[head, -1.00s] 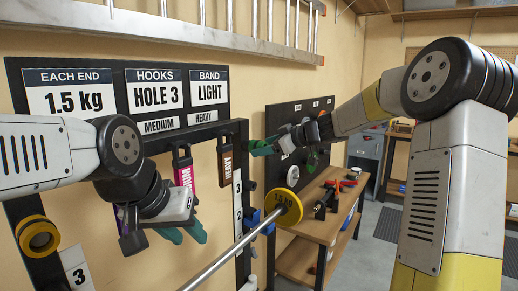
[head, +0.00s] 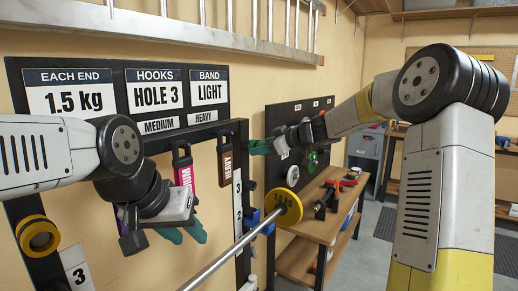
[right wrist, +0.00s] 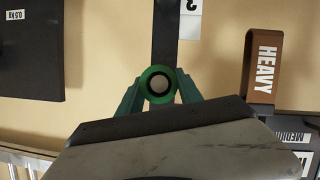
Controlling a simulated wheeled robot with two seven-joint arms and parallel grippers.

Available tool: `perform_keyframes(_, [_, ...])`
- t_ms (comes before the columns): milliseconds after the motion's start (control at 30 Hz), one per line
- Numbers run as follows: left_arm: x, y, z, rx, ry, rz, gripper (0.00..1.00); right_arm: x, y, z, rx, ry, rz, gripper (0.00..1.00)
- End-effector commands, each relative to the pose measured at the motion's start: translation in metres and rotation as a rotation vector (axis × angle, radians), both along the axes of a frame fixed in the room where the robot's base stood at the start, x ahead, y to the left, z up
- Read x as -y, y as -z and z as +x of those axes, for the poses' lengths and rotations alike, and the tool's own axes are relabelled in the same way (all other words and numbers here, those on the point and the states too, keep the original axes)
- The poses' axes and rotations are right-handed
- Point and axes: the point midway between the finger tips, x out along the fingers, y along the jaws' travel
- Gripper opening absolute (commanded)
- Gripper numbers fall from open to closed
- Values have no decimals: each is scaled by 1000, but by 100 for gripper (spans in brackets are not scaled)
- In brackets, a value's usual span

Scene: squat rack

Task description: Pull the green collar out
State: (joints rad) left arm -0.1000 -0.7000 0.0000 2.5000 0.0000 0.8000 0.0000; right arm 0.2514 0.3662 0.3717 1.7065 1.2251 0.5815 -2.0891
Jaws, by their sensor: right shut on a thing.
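My right gripper (head: 260,147) is in front of the wall beside the rack's right upright (head: 242,170). In the right wrist view its green fingers (right wrist: 159,92) are shut on the green collar (right wrist: 144,83), a thick ring with a pale round centre. I cannot tell whether that centre is a peg or the wall behind. The collar is hard to make out in the head view. My left gripper (head: 183,233) is at the lower left, its green fingers apart and seemingly empty.
A barbell (head: 222,258) with a yellow plate (head: 284,207) crosses the lower middle. Medium (head: 183,172) and heavy (head: 226,162) bands hang on the rack. A black board (head: 283,120) holds a green round item (head: 312,160) above a wooden bench (head: 318,228).

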Motion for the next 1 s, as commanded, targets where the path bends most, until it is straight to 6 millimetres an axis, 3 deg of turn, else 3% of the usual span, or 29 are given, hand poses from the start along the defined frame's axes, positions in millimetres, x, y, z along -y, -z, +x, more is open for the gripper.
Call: perform_keyframes(1000, [0,0,0,0,0,0,36,10,0,-6,0,0,0,0])
